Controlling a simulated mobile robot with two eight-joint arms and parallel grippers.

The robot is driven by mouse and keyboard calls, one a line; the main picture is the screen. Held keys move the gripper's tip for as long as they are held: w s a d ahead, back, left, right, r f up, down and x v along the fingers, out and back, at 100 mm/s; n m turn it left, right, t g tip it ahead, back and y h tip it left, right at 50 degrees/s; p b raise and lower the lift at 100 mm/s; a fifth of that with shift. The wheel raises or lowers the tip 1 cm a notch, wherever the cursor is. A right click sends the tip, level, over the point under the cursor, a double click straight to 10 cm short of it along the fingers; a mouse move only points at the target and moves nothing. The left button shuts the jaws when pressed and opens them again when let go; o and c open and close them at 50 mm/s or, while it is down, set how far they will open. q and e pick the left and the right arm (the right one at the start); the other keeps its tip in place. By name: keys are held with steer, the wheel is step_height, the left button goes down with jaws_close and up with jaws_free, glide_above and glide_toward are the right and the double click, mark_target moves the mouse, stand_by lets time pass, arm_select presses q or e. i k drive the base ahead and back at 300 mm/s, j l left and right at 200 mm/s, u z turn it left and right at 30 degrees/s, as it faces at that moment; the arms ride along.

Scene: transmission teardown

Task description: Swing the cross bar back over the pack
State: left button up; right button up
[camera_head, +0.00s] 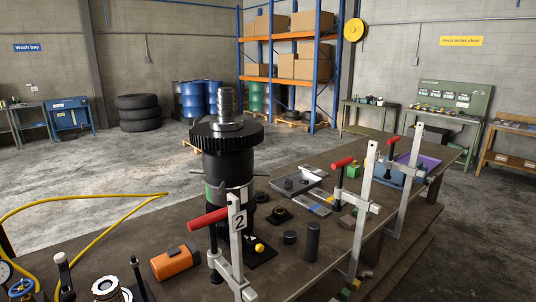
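A tall dark stack (228,165) stands upright on the workbench, with a toothed gear (227,135) and a ribbed metal shaft (227,103) on top. At the bottom left edge, a round metal-rimmed part (106,288) sits between a post with a pale top (64,274) and a thin dark rod (138,276); the frame cuts all three off below. I cannot tell which part is the cross bar or whether this low group is the pack. Neither of my grippers is in view.
Several red-handled clamps, one marked 2 (238,225), line the workbench's (200,275) front edge. A yellow hose (75,204) loops at left, above a gauge (5,271).

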mark_target(60, 259)
steer(key=u, duration=1.55)
steer(key=j+u, duration=0.25)
steer(key=j, duration=0.35)
